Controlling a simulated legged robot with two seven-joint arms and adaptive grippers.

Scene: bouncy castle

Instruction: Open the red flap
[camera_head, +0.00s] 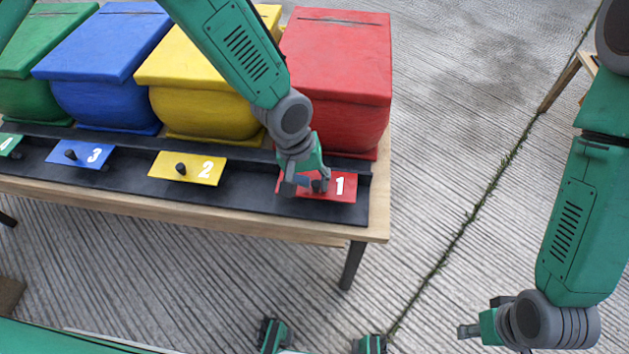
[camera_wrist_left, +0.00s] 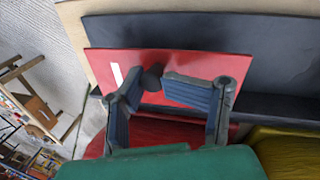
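The red flap (camera_head: 345,190) is a flat red plate marked 1, with a small dark knob, at the front edge of the table in front of the red bin (camera_head: 340,75). It looks closed, lying against the black ledge. My left gripper (camera_head: 305,186) is right over its left part. In the left wrist view the red flap (camera_wrist_left: 195,63) shows its dark knob (camera_wrist_left: 152,78) between my two fingertips. The fingers stand apart; whether they touch the knob cannot be told. My right gripper (camera_head: 480,325) is low at the right, away from the table, its fingers too unclear to judge.
Yellow (camera_head: 195,80), blue (camera_head: 105,45) and green (camera_head: 40,60) bins stand in a row left of the red one. Each has its own numbered flap, such as the yellow flap (camera_head: 190,167). Ribbed concrete floor (camera_head: 450,130) lies open right of the table.

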